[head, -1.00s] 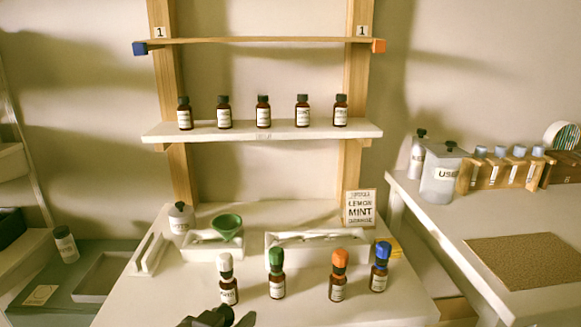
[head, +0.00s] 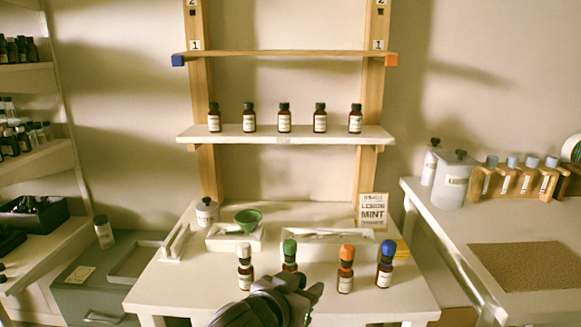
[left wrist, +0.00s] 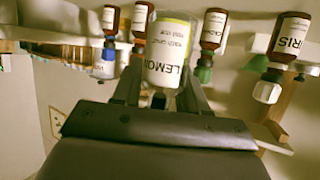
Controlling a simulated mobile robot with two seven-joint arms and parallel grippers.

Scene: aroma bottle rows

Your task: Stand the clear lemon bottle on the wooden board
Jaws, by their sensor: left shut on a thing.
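The clear lemon bottle (left wrist: 168,52), with a white and yellow LEMON label, is between the fingers of my left gripper (left wrist: 160,92) in the left wrist view, where things appear upside down. My left gripper also shows low in the middle of the head view (head: 306,287), in front of the white table's dropper bottles; the lemon bottle cannot be made out there. A thin wooden board (head: 285,53) spans the rack's uprights above the white shelf, with blue and orange end blocks. Its visible top looks bare. My right gripper is not in view.
Several brown bottles (head: 284,118) stand in a row on the white shelf (head: 285,135). Brown dropper bottles with white, green, orange (head: 346,268) and blue tops stand near my left gripper. Behind them are a green funnel (head: 248,217), a tray and a LEMON MINT sign (head: 373,211).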

